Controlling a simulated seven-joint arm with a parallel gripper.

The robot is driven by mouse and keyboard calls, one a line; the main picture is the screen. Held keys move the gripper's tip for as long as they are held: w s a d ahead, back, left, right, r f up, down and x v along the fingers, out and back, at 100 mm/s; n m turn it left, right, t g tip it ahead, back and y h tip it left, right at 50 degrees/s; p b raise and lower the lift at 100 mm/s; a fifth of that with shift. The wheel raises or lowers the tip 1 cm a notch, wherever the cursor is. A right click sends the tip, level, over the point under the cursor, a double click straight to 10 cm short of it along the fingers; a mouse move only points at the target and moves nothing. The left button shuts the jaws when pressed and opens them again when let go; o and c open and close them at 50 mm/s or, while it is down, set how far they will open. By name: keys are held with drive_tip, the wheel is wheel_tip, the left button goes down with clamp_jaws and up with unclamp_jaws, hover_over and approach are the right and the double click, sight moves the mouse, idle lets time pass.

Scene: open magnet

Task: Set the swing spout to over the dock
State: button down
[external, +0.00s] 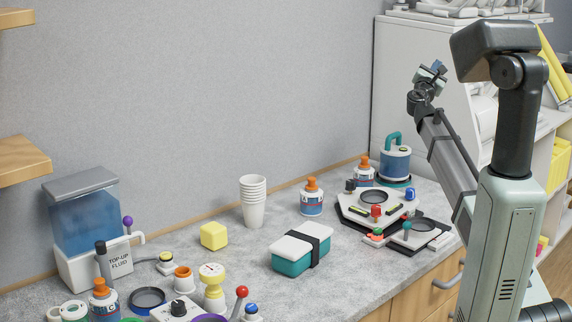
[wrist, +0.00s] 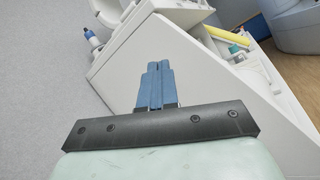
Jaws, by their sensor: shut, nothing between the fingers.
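A dispenser with a blue tank (external: 84,220) and a "TOP-UP FLUID" label stands at the left of the counter in the external view. A short white spout (external: 138,237) sticks out at its right side, beside a purple knob (external: 127,221). I cannot tell for sure which part is the dock; a dark-ringed round plate (external: 147,299) lies on the counter in front of the dispenser. My gripper (external: 438,67) is raised high at the right, far from the dispenser. Its blue fingers (wrist: 157,84) are together and empty in the wrist view.
A teal lunch box (external: 290,263), stacked white cups (external: 253,202) and a yellow block (external: 214,236) stand mid-counter. A white panel with knobs (external: 384,213) and a blue-and-white canister (external: 395,162) are at the right. A white cabinet (external: 420,110) stands behind my gripper.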

drive_tip(key=s+a+r+m+y, duration=0.1)
drive_tip(key=s+a+r, duration=0.35)
drive_tip(key=a, duration=0.85)
drive_tip(key=s+a+r+m, duration=0.2)
drive_tip(key=s+a+r, duration=0.25)
drive_tip(key=a, duration=0.85)
drive_tip(key=s+a+f+m+g+y, duration=0.2)
drive_tip(key=s+a+f+y, duration=0.15)
drive_tip(key=a, duration=0.55)
drive_tip(key=s+a+f+m+g+y, duration=0.1)
drive_tip(key=s+a+f+g+y, duration=0.1)
drive_tip(key=a+f, duration=0.45)
drive_tip(key=s+a+f+m+g+y, duration=0.2)
drive_tip(key=s+a+f, duration=0.1)
drive_tip(key=a, duration=0.7)
drive_tip(key=s+a+f+m+g+y, duration=0.1)
drive_tip(key=s+a+f+g+y, duration=0.25)
drive_tip(key=s+a, duration=0.65)
drive_tip(key=s+a+f+g+y, duration=0.1)
drive_tip(key=s+a+g, duration=0.2)
drive_tip(key=s+a, duration=0.3)
drive_tip(key=s+a+f+g, duration=0.2)
drive_tip(key=s+a, duration=0.5)
drive_tip(key=s, duration=0.6)
drive_tip(key=s+a+f+g+y, duration=0.1)
drive_tip(key=s+a+g, duration=0.3)
drive_tip(key=s, duration=0.5)
drive_tip(key=shift+s+a+f+y, duration=0.35)
drive_tip(key=shift+a+f, duration=0.4)
drive_tip(key=shift+a, duration=0.5)
